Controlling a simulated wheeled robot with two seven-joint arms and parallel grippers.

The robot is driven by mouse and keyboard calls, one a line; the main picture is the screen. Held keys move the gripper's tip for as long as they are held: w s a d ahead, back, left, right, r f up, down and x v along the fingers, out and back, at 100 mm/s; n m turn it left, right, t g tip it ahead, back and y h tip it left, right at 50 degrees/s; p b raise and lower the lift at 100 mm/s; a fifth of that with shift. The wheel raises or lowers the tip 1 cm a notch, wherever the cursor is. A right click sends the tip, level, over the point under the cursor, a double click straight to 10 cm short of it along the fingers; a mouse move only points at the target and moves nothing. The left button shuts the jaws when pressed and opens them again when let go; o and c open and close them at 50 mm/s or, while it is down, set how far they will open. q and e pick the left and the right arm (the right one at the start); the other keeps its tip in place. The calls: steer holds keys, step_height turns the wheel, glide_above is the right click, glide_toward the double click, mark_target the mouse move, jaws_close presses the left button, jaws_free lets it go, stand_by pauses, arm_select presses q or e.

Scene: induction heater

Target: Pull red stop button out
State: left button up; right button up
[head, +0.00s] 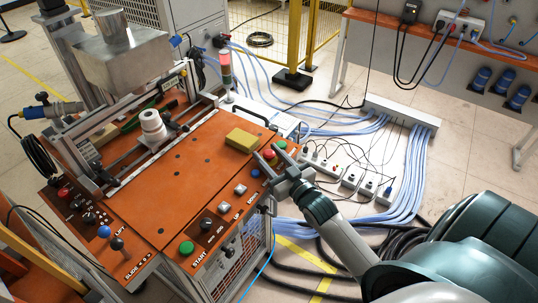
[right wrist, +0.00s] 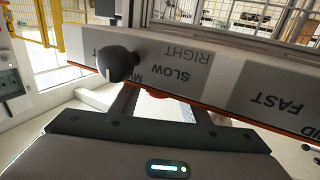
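A red button (head: 268,154) sits at the right end of the orange machine top, between a green button (head: 281,144) and a blue button (head: 255,173). My right gripper (head: 271,159) reaches in from the lower right, with its fingertips spread close to the red button. I cannot tell whether either finger touches it. In the right wrist view the two fingers (right wrist: 162,103) are apart, with a small red patch (right wrist: 172,97) showing between them below the panel edge. Most of that red thing is hidden. My left gripper is not in view.
A yellow block (head: 241,140) lies beside the buttons. White switches (head: 240,188) and a green start button (head: 186,248) line the front edge. A black knob (right wrist: 118,64) stands near the fingers in the right wrist view. Cables and power strips (head: 350,178) cover the floor to the right.

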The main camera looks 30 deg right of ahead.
jaws_close()
steer(key=shift+r+p, duration=0.75)
steer(key=shift+p, duration=0.15)
steer(key=shift+w, duration=0.1)
steer(key=shift+o, duration=1.5)
jaws_free()
steer(key=shift+f, duration=0.15)
